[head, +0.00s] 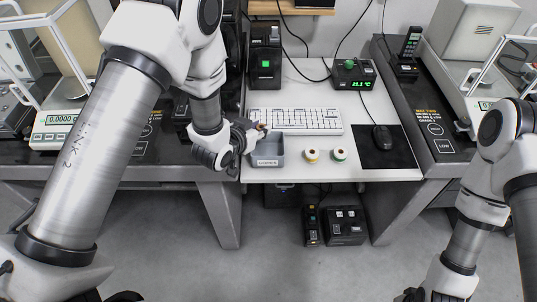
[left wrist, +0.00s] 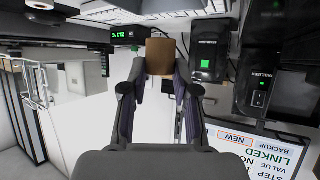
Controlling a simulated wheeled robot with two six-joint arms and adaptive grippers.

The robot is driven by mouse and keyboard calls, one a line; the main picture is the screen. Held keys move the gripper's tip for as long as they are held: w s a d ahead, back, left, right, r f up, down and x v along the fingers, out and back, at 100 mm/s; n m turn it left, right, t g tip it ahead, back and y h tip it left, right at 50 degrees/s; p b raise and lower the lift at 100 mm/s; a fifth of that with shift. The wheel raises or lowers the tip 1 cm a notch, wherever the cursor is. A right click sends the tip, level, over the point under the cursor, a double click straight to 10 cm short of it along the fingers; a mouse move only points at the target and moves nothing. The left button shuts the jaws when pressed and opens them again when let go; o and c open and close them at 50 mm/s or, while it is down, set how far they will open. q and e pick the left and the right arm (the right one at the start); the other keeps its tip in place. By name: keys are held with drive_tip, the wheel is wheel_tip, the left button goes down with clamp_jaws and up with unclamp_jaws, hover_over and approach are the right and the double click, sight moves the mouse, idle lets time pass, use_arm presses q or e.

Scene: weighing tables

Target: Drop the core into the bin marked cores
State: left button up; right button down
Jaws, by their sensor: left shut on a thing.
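My left gripper (head: 252,133) is shut on the core, a brown cardboard-coloured piece that shows between the fingertips in the left wrist view (left wrist: 160,65). In the head view only a small bit of the core (head: 262,127) shows past the fingers. The grey bin with a label on its front (head: 268,161) stands at the front left of the white table, right beside the gripper. The gripper and core are at the bin's back left; I cannot tell the exact height above it. My right gripper (head: 428,296) is low at the bottom edge, partly cut off, its jaws unclear.
Two small rolls (head: 312,155) (head: 339,155) stand right of the bin. A white keyboard (head: 295,121) lies behind it, with a mouse (head: 382,137) on a black mat to the right. A black device with a green light (head: 265,62) stands at the back. Balances flank the white table (head: 290,174).

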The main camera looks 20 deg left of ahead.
use_arm(q)
drive_tip(key=o, duration=0.5)
drive_tip(key=shift+s+r, duration=0.1)
drive_tip(key=shift+r, duration=0.05)
drive_tip(key=o, duration=0.4)
drive_tip(key=v, duration=0.7)
drive_tip(key=shift+s+r, duration=0.1)
drive_tip(key=shift+s, duration=0.1)
